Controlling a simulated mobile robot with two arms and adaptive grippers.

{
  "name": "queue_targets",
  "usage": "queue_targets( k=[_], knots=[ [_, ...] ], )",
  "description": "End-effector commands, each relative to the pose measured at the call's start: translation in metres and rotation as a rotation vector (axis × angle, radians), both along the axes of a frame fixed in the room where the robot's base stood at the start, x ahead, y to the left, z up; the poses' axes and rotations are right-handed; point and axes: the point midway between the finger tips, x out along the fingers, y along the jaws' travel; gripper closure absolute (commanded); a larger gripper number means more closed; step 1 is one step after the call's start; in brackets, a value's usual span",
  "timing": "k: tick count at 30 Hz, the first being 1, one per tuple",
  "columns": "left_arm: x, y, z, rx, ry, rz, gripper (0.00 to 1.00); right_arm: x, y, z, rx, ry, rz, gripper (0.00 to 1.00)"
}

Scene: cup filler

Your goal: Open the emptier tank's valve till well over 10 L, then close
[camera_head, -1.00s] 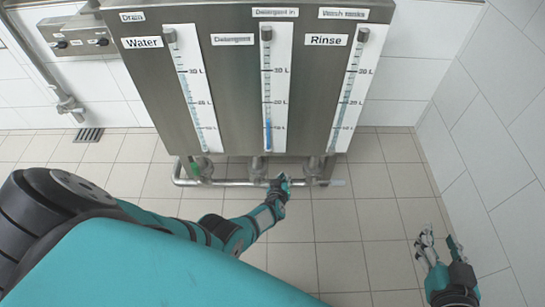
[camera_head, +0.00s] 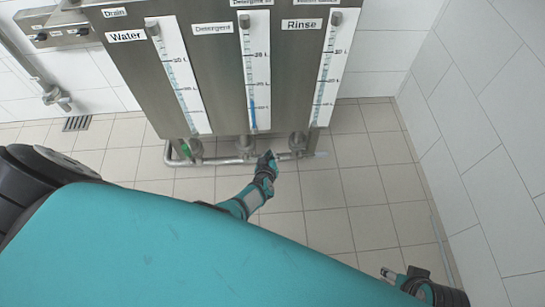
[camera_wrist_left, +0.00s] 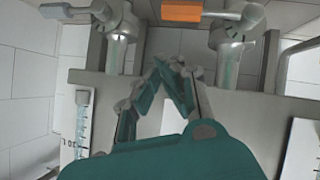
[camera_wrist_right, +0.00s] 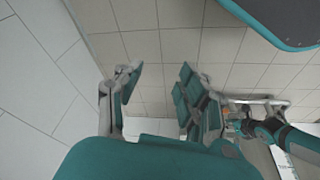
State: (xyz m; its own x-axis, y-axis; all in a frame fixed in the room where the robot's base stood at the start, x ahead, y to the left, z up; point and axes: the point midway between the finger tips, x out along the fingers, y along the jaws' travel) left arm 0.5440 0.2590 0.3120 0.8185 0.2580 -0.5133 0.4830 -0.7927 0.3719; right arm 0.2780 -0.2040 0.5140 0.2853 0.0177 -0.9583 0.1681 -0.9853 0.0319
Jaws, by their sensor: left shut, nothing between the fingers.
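A steel cabinet (camera_head: 217,80) carries three level gauges. The Water gauge (camera_head: 180,80) and Rinse gauge (camera_head: 326,80) show pale blue tubes whose levels I cannot read surely. The Detergent gauge (camera_head: 255,75) shows darker blue only near its bottom. Valves sit on a pipe below, with a green handle (camera_head: 186,150) under Water. My right gripper (camera_wrist_right: 157,80) is open and empty.
A drain grate (camera_head: 77,123) and wall pipe (camera_head: 50,92) are at the left. A white tiled wall (camera_head: 470,130) closes the right side, near my right arm. The tiled floor (camera_head: 335,205) in front of the cabinet is clear.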

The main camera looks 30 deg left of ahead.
Motion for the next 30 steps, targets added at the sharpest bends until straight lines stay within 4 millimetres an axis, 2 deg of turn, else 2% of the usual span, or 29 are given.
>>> queue_targets(
  k=[8, 12, 18, 24, 30],
  knots=[
    [-0.018, -0.011, 0.015, -0.002, 0.003, 0.000, 1.00, 0.005, 0.002, -0.060, -0.001, 0.034, 0.005, 0.60],
    [-0.027, -0.017, 0.022, -0.001, 0.002, 0.000, 1.00, 0.002, 0.002, -0.090, -0.002, 0.050, 0.009, 0.60],
    [-0.038, -0.023, 0.030, -0.001, 0.002, -0.001, 1.00, -0.007, 0.002, -0.125, -0.004, 0.067, 0.012, 0.60],
    [-0.043, -0.027, 0.033, -0.001, 0.002, 0.001, 1.00, -0.013, 0.001, -0.143, -0.003, 0.074, 0.013, 0.60],
    [-0.044, -0.027, 0.033, -0.001, 0.001, 0.001, 1.00, -0.014, 0.001, -0.146, -0.004, 0.075, 0.014, 0.60]
  ],
)
